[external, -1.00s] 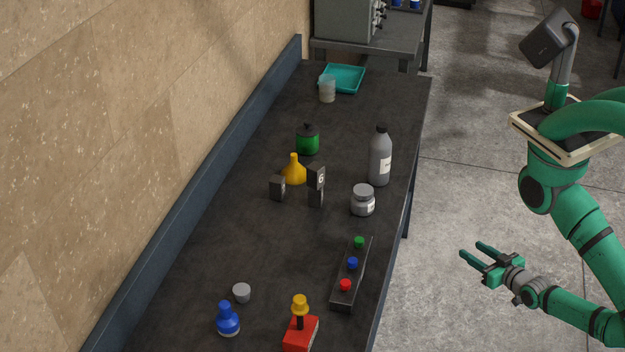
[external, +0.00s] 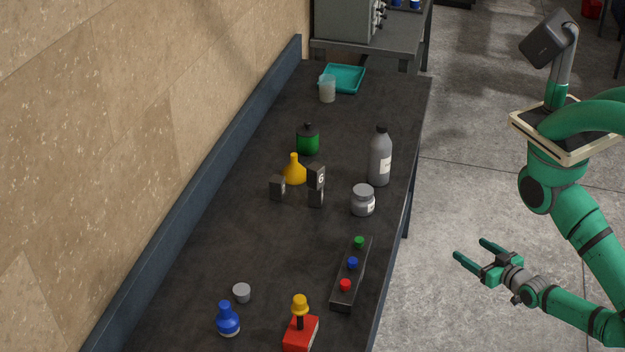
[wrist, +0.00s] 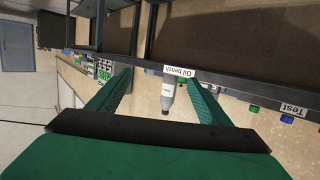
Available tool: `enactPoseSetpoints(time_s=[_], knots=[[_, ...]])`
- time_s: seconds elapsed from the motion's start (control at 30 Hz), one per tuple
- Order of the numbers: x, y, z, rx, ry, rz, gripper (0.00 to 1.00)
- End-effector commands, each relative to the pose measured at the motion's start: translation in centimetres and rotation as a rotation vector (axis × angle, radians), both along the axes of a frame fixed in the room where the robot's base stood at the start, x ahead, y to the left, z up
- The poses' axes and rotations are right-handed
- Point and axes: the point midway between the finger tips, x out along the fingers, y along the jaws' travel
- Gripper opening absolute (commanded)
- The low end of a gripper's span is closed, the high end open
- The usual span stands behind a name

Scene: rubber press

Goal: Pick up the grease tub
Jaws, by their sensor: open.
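A squat grey lidded jar with a white label, which looks like the grease tub (external: 362,201), stands upright on the dark bench (external: 210,235) near its right edge. My gripper (external: 470,248) is open and empty over the floor to the right of the bench, apart from the tub. In the wrist view my gripper's two green fingers (wrist: 160,80) are spread apart with nothing held. I cannot make out the tub in the wrist view.
A tall grey bottle (external: 380,158) stands just behind the tub; a bottle (wrist: 168,92) shows between my fingers in the wrist view. A numbered dark block (external: 316,178) and yellow funnel (external: 293,171) are left. A button strip (external: 342,290) lies in front.

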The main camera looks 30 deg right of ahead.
Motion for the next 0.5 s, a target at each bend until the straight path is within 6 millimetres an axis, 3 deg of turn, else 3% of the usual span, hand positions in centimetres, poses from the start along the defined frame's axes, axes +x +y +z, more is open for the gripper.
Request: enactPoseSetpoints(time_s=[0.17,0.5], knots=[[3.5,0.5,0.4,0.022,-0.042,0.022,0.72],[13.7,2.4,3.3,0.103,-0.151,0.064,0.72]])
